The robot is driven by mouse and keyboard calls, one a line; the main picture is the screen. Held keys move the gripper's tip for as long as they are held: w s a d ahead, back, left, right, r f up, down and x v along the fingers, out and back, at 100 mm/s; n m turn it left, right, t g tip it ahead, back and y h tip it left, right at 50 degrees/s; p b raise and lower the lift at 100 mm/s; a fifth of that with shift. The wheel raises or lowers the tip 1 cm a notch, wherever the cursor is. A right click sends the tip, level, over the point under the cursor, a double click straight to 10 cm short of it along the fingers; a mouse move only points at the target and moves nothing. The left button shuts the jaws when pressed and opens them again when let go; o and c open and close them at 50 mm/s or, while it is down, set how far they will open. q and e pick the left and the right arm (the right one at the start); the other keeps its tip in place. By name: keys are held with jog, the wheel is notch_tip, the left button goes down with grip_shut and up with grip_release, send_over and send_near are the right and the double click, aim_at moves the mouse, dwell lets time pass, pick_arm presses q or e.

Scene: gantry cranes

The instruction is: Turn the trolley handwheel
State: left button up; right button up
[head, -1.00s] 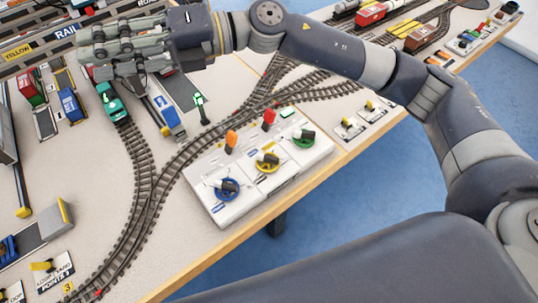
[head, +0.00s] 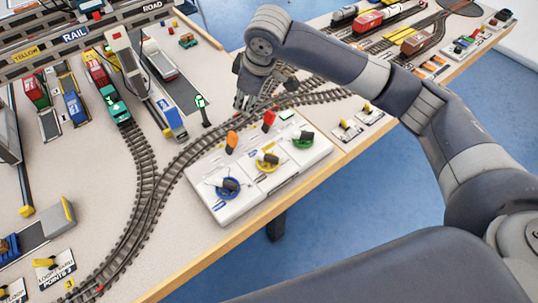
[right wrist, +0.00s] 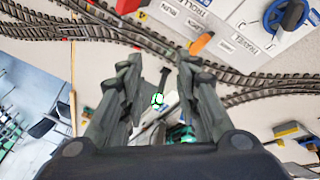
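The white control panel (head: 240,205) on the table has three handwheels: blue (head: 228,187), yellow (head: 267,160) and green (head: 303,139). In the right wrist view, the blue wheel (right wrist: 287,14) is beside a TRAVEL label, and a partly cut-off label reading like TROLLEY lies nearer the picture's middle. The yellow middle wheel seems to match that label; it is not in the wrist view. My right gripper (head: 244,104) is open and empty, fingers pointing down, above the track behind the panel. It also shows in the wrist view (right wrist: 160,70). My left gripper is not in view.
An orange lever (head: 232,140) and a red lever (head: 269,119) stand at the panel's back edge, between my gripper and the wheels. A green signal post (head: 203,110) stands left of the gripper. Curved track (head: 170,165) borders the panel. Space above the wheels is clear.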

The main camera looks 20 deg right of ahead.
aim_at(269, 156)
jog(key=s+d+f+g+h, duration=0.1)
jog(key=s+d+f+g, duration=0.2)
jog(key=s, duration=0.6)
jog(key=shift+g, duration=0.7)
jog(key=f, duration=0.9)
jog(key=shift+w+a+f, duration=0.1)
jog(key=shift+a+f, duration=0.1)
jog(key=shift+f, duration=0.2)
grip_shut()
